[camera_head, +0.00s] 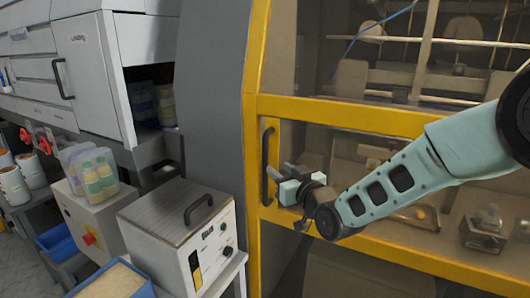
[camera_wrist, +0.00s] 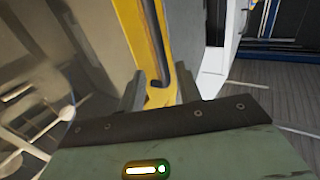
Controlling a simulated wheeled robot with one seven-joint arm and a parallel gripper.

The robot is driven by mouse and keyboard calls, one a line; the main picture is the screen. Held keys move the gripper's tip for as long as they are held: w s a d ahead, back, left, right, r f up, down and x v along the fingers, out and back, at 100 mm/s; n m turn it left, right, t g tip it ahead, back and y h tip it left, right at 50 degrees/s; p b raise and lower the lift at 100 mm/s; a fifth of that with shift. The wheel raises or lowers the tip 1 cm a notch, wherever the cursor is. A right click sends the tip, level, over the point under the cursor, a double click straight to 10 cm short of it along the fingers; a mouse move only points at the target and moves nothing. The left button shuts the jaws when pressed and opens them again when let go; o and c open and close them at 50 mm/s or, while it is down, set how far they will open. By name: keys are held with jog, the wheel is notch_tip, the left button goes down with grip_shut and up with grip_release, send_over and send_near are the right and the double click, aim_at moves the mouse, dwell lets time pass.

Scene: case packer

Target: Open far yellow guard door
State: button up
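The yellow guard door (camera_head: 345,113) has a yellow frame around clear panels and looks closed in the head view. Its black vertical handle (camera_head: 266,165) is on the left upright of the frame. My gripper (camera_head: 280,182) is just right of the handle, pointing at it. In the wrist view, my gripper (camera_wrist: 160,86) has its two fingers apart, with the yellow frame (camera_wrist: 134,30) and the dark handle (camera_wrist: 157,62) showing between and beyond them. I cannot tell whether the fingers touch the handle.
A control box (camera_head: 190,235) with a top handle stands left of the door. A clear bin of bottles (camera_head: 92,172) sits on another box. A blue tray (camera_head: 140,288) is at the bottom left. A white cabinet (camera_head: 85,65) stands at the upper left. Machinery shows behind the door panels.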

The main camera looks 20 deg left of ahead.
aim_at(267, 159)
jog(key=p+x, duration=0.3)
jog(key=x, duration=0.6)
grip_shut()
